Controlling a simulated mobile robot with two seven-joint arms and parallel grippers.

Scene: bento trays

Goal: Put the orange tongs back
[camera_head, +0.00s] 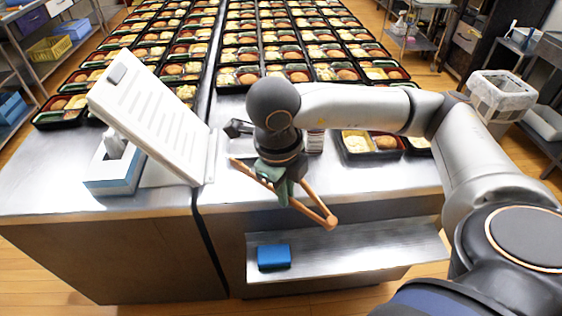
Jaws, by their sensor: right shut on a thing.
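My right gripper (280,178) is shut on the orange tongs (316,206). It holds them over the front edge of the steel table (370,182). The tongs slant down to the right, with their joined end at the lower right and one arm reaching up to the left. The gripper and wrist hide part of them. My left gripper is not in view.
Many bento trays fill the back; one tray (357,157) sits right of the gripper. A lower shelf (345,252) holds a blue block (274,257).

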